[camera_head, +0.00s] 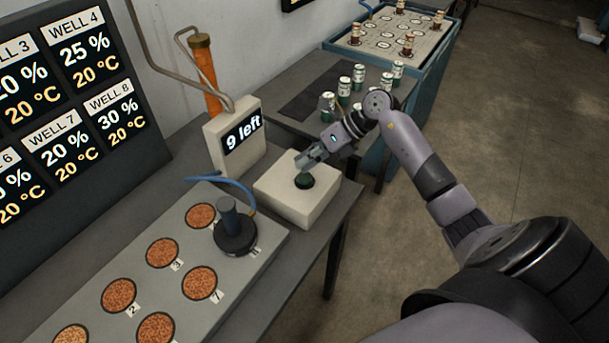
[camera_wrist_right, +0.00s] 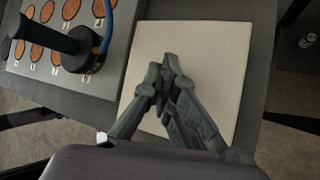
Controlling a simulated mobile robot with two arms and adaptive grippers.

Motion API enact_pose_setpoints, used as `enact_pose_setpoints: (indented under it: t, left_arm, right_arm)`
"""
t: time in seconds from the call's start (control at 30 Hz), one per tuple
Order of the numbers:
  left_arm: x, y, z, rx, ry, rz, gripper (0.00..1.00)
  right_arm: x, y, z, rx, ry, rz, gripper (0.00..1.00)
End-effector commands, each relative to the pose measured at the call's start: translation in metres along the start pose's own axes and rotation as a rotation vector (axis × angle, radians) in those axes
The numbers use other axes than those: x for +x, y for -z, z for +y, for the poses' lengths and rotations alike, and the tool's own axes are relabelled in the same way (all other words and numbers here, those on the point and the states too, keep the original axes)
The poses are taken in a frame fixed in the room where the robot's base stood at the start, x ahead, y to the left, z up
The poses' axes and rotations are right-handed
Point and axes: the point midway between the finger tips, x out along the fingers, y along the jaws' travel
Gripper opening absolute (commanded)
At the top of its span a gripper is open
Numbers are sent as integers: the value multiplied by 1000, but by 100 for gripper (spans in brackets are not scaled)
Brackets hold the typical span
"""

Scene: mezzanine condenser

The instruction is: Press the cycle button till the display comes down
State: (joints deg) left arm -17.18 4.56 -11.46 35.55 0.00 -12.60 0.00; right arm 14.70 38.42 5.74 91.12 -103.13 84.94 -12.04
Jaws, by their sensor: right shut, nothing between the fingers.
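The cycle button (camera_head: 304,181) is a dark green round knob on top of a cream box (camera_head: 283,206) on the grey bench. The display (camera_head: 243,133) stands behind the box and reads "9 left". My right gripper (camera_head: 303,161) is shut and empty, with its fingertips just above the button in the head view; I cannot tell whether they touch it. In the wrist view the shut fingers (camera_wrist_right: 168,72) cover the button, and the cream box top (camera_wrist_right: 208,48) shows around them. My left gripper is not in view.
A grey well plate (camera_head: 110,271) with several brown-filled wells and a dark handled tool (camera_head: 235,235) lies left of the box. A large well readout (camera_head: 62,115) stands at left. Several green-white cans (camera_head: 358,77) stand on the table behind my right wrist.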

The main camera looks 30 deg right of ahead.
Motion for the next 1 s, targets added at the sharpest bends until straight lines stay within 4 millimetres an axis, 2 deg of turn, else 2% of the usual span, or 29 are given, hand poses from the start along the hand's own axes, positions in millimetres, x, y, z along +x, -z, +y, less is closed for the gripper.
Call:
enact_pose_setpoints:
  t: [1.0]
  left_arm:
    - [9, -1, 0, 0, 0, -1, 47]
  right_arm:
    - [6, 4, -4, 0, 0, 0, 0]
